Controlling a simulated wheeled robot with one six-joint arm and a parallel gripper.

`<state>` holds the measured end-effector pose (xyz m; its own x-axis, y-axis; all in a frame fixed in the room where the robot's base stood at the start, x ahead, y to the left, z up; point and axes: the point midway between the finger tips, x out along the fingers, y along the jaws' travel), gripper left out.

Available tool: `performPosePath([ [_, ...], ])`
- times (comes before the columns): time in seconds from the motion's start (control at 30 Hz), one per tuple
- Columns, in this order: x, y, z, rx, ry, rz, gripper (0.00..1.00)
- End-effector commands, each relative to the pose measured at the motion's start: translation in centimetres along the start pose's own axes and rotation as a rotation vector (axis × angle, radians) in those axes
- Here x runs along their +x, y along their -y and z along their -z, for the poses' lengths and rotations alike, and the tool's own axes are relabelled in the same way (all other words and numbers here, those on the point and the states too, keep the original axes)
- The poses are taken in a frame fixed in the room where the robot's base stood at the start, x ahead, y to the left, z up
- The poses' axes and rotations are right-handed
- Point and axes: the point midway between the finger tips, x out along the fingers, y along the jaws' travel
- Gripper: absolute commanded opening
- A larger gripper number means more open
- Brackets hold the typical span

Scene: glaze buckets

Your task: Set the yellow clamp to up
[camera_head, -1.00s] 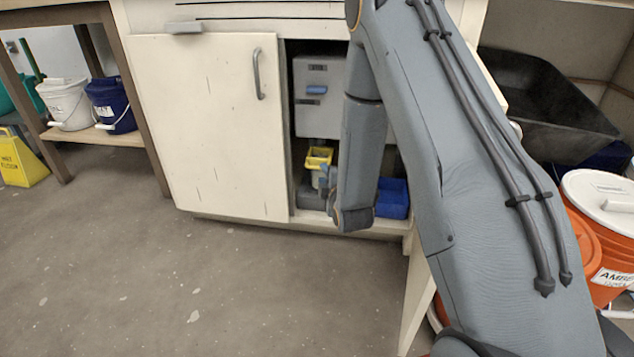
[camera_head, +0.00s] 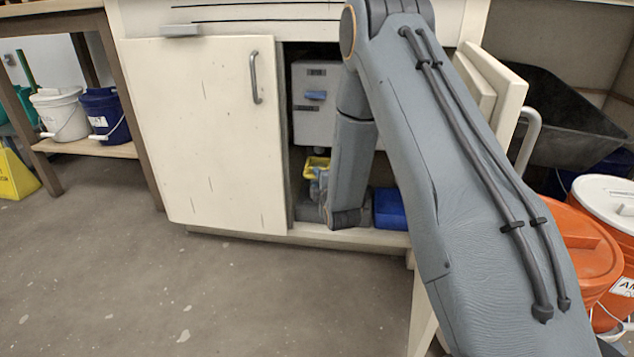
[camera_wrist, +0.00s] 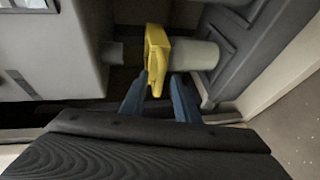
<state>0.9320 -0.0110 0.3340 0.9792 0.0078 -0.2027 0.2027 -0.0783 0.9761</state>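The yellow clamp (camera_wrist: 157,50) sits around a pale pipe (camera_wrist: 195,55) inside the open cabinet, and its narrow tab points toward my gripper in the wrist view. In the head view, the yellow clamp (camera_head: 316,164) shows only in part, behind my gripper. My gripper (camera_wrist: 158,92) is open, with one blue-grey finger on each side of the tab. I cannot tell whether either finger touches it. In the head view, my gripper (camera_head: 319,186) is small and partly hidden by my wrist.
The cabinet's left door (camera_head: 205,135) is shut, and the right door (camera_head: 492,85) stands open beside my arm. A grey box (camera_head: 314,118) is above the clamp. A blue bin (camera_head: 389,208) sits to the right on the cabinet floor. Orange buckets (camera_head: 575,250) stand at the right.

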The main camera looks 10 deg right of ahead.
Motion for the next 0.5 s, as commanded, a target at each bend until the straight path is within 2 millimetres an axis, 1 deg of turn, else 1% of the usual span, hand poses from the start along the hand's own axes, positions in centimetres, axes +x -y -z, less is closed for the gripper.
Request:
performPosePath([
  [0.13,-0.02,-0.04,0.0,0.0,0.0,0.0,0.28],
  [0.17,-0.02,-0.04,0.0,0.0,0.0,0.0,0.27],
  [0.3,-0.03,-0.04,0.0,0.0,0.0,0.0,0.03],
  [0.33,-0.03,-0.04,0.0,0.0,0.0,0.0,0.0],
  [0.5,-0.03,-0.03,-0.01,0.0,0.0,0.0,0.0],
])
